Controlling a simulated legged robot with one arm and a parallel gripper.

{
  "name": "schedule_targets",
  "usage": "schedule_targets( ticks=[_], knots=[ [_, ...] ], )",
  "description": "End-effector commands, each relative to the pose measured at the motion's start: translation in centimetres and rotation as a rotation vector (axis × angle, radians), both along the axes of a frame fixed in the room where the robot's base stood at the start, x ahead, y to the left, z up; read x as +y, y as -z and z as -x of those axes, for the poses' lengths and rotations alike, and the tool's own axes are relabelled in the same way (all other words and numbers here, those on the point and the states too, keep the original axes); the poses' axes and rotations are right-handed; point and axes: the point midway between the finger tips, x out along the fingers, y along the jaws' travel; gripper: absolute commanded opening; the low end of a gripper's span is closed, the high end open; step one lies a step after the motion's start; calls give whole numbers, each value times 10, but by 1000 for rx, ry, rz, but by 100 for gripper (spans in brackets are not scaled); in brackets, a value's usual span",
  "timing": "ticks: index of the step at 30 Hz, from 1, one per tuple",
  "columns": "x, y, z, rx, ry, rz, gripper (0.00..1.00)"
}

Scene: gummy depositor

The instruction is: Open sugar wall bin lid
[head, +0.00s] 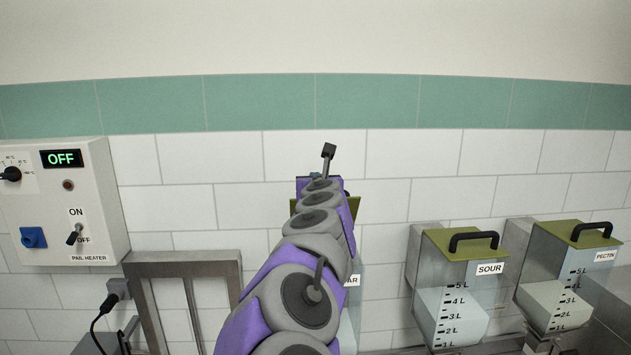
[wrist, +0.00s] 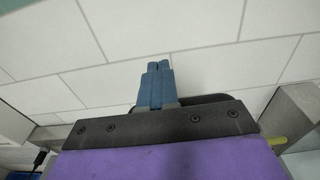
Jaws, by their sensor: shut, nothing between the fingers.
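The sugar wall bin (head: 352,283) is mostly hidden behind my arm in the head view; only the end of its label and a strip of its clear side show. Its olive lid (head: 353,206) peeks out on both sides of my wrist, higher than the neighbouring lids, so it looks raised, though its exact angle is hidden. My gripper (wrist: 158,66) has its blue fingers together, empty, pointing towards the tiled wall. A dark rounded bar, seemingly the lid handle (wrist: 215,98), shows behind the gripper's mounting plate; I cannot tell whether they touch.
The sour bin (head: 462,290) and pectin bin (head: 570,285) stand to the right with lids shut. A pail heater control box (head: 65,200) reading OFF is on the wall at left, above a metal frame (head: 190,265). The tiled wall above is clear.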

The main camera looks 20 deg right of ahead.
Motion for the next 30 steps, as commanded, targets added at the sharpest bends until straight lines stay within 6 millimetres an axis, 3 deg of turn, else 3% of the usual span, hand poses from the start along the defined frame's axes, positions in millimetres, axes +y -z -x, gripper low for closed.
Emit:
schedule_targets(
  ticks=[30],
  knots=[
    [3, -7, 3, -1, -1, 1, 0]
  ],
)
